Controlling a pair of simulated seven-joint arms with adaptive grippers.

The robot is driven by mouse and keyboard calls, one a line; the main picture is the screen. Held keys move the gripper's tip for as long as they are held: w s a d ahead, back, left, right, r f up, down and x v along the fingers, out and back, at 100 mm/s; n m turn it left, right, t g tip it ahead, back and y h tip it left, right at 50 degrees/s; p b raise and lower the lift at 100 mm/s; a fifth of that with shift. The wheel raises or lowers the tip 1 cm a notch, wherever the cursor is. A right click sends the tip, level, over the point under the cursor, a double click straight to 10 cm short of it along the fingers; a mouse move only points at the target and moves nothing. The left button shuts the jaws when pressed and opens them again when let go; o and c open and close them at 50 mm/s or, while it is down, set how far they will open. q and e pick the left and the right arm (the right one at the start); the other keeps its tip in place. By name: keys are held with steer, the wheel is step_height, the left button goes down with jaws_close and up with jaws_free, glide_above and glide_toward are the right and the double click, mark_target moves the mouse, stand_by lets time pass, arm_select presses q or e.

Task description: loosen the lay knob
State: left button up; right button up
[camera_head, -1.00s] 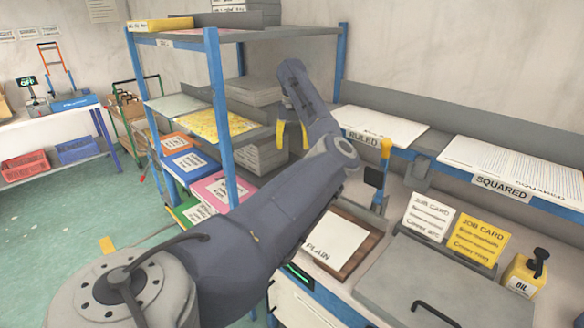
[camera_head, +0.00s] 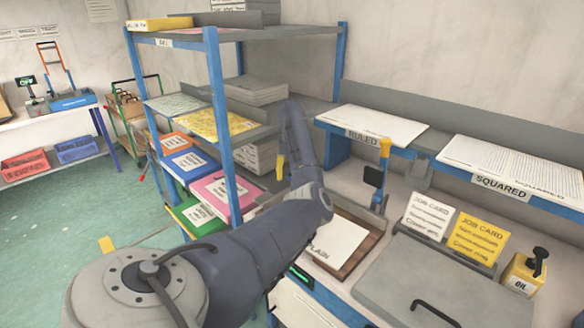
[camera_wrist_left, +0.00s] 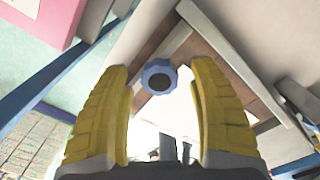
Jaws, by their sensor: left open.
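A blue scalloped knob (camera_wrist_left: 159,77) with a dark centre shows in the left wrist view, between the tips of my yellow fingers in the picture. It sits over the corner of a brown-edged wooden tray (camera_wrist_left: 228,82); how far it is from the fingers I cannot tell. My left gripper (camera_head: 281,168) is open and empty, pointing down beside the tray in the head view, with one yellow finger showing. My arm hides the knob in the head view. The tray (camera_head: 362,262) holds white paper marked PLAIN (camera_head: 335,247). My right gripper is not in view.
A blue-posted shelf rack (camera_head: 222,130) with coloured folders stands close behind and left of my arm. An upright yellow-topped lever (camera_head: 384,150) stands behind the tray.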

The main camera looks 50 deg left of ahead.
arm_select(q)
steer(key=shift+o, duration=0.2)
steer(key=shift+f, duration=0.2)
jaws_close()
steer(key=shift+n, duration=0.3)
steer(key=n, duration=0.4)
steer(key=shift+n, duration=0.3)
steer(key=n, duration=1)
steer(key=shift+n, duration=2.7)
